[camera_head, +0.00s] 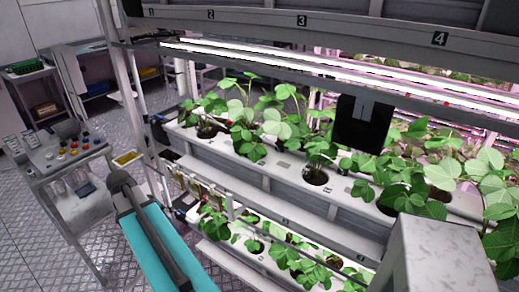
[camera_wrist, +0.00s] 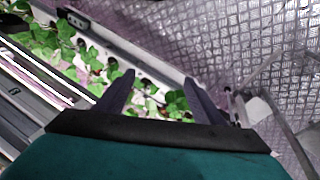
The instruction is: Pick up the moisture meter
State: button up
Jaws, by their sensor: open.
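My gripper (camera_wrist: 160,77) shows in the wrist view as two dark, tapering fingers spread well apart, with nothing between them. Beyond the fingers lie leaves and the pale edge of a planting trough. I cannot clearly identify a moisture meter in either view. A small dark device (camera_wrist: 72,17) with light spots sits on the trough edge at the upper left of the wrist view, away from the fingers; I cannot tell if it is the meter. In the head view my teal arm reaches up beside the rack's left end, and the fingers cannot be made out.
The rack's upper trough (camera_head: 285,176) holds several leafy plants, with a lit lower tier beneath. A black panel (camera_head: 362,122) hangs before the plants. A grey cart (camera_head: 88,205) with small coloured items stands at left, near a yellow tray (camera_head: 127,158). Open metal floor (camera_head: 35,235) lies around it.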

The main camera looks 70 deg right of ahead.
jog(key=s+d+r+m, duration=0.2)
jog(key=s+d+r, duration=0.3)
jog(key=r, duration=0.4)
jog(key=s+d+r+m+t+h, duration=0.1)
jog(key=s+d+r+m, duration=0.1)
jog(key=s+d+r, duration=0.3)
jog(key=s+d+r+m+h, duration=0.1)
jog(key=s+d+r+m, duration=0.1)
jog(key=s+d+r, duration=0.4)
jog(key=d+r, duration=0.4)
jog(key=r, duration=0.2)
jog(key=shift+d+r+m+t+p, duration=0.2)
jog(key=shift+r+m+t+p, duration=0.1)
jog(key=shift+r+p, duration=0.1)
jog(key=p, duration=0.4)
send_over(258, 143)
jog(key=w+a, duration=0.2)
jog(key=a, duration=0.1)
jog(key=shift+s+a+f, duration=0.1)
jog(key=shift+s, duration=0.05)
jog(key=shift+s+d+p+x, duration=0.15)
jog(key=shift+p+x, duration=0.4)
jog(key=shift+x, duration=0.8)
jog(key=shift+s+d+p+x, duration=0.1)
jog(key=shift+d+p+x, duration=0.3)
jog(key=shift+x, duration=0.95)
jog(key=shift+a, duration=0.15)
